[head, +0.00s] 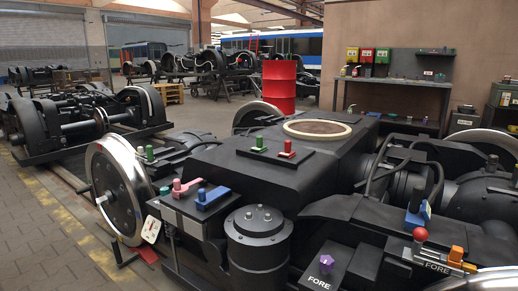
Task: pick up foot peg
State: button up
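My gripper is not in view. No part is clearly marked as the foot peg, and I cannot tell which one it is. On the near bogie's black frame (250,170), a green piece (259,144) and a red piece (288,149) stand upright on a dark plate. A pink lever-shaped piece (186,188) and a blue one (212,198) lie on a box at the front left. A purple knob (326,263) sits on a block marked FORE. A red ball knob (420,235), an orange block (456,254) and a blue piece (417,216) are at the right.
A large steel wheel (117,190) and a black cylinder (258,238) flank the near bogie's front left. A red drum (279,86) and a workbench (395,83) stand behind. Another bogie (80,120) is at the left. The paved floor (35,225) at the lower left is clear.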

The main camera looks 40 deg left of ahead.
aim_at(259, 148)
jog(key=u, duration=2.8)
jog(key=k, duration=0.35)
jog(key=z, duration=1.25)
jog(key=k, duration=0.65)
jog(key=z, duration=0.6)
jog(key=k, duration=0.5)
jog(key=u, duration=1.1)
jog(key=i, duration=0.85)
jog(key=u, duration=1.05)
jog(key=i, duration=1.45)
jog(key=z, duration=0.1)
